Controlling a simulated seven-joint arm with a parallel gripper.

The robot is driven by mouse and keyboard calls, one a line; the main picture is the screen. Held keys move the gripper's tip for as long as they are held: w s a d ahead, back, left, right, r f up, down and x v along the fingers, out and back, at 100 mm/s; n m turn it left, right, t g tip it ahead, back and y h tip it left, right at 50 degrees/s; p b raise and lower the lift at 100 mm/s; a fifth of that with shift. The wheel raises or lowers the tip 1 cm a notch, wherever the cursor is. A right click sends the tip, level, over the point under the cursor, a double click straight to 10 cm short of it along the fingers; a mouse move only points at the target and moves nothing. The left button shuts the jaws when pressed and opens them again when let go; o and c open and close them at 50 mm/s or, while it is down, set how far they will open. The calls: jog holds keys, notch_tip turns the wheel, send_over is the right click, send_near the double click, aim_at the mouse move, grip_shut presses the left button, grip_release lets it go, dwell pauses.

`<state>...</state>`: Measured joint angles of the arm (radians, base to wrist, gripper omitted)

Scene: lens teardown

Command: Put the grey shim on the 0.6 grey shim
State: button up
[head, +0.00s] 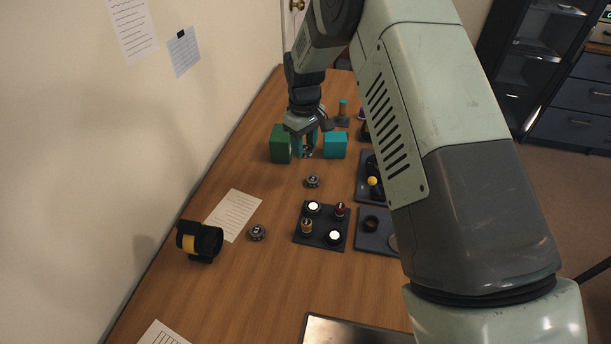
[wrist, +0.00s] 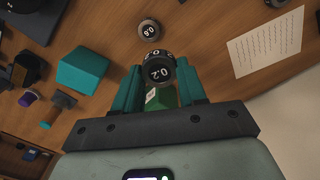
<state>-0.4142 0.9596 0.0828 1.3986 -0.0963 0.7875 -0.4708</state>
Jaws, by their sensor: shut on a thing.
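My gripper (head: 305,150) is shut on a small round grey shim marked 0.2 (wrist: 159,69), seen between its teal fingers in the wrist view. The held shim is above the table, between the green box and the teal box in the head view. A second round grey shim (head: 312,181) lies on the table just in front of my gripper. It also shows in the wrist view (wrist: 150,29), apart from the held one, with a number that looks like 0.6 or 0.8. A third grey shim (head: 257,232) lies by the paper sheet; its number is unreadable.
A green box (head: 280,145) and a teal box (head: 335,146) flank my gripper. A dark tray (head: 321,227) with several small parts stands in front, with more trays to its right. A black lens barrel (head: 199,241) lies at left. The table's near left is mostly clear.

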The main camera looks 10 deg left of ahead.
jog(key=d+f+m, duration=0.1)
jog(key=d, duration=0.1)
send_over(312, 178)
notch_tip(312, 178, down, 4)
jog(key=shift+f, duration=2.3)
jog(key=shift+f, duration=0.15)
jog(key=o, duration=1)
jog(key=shift+o, duration=0.2)
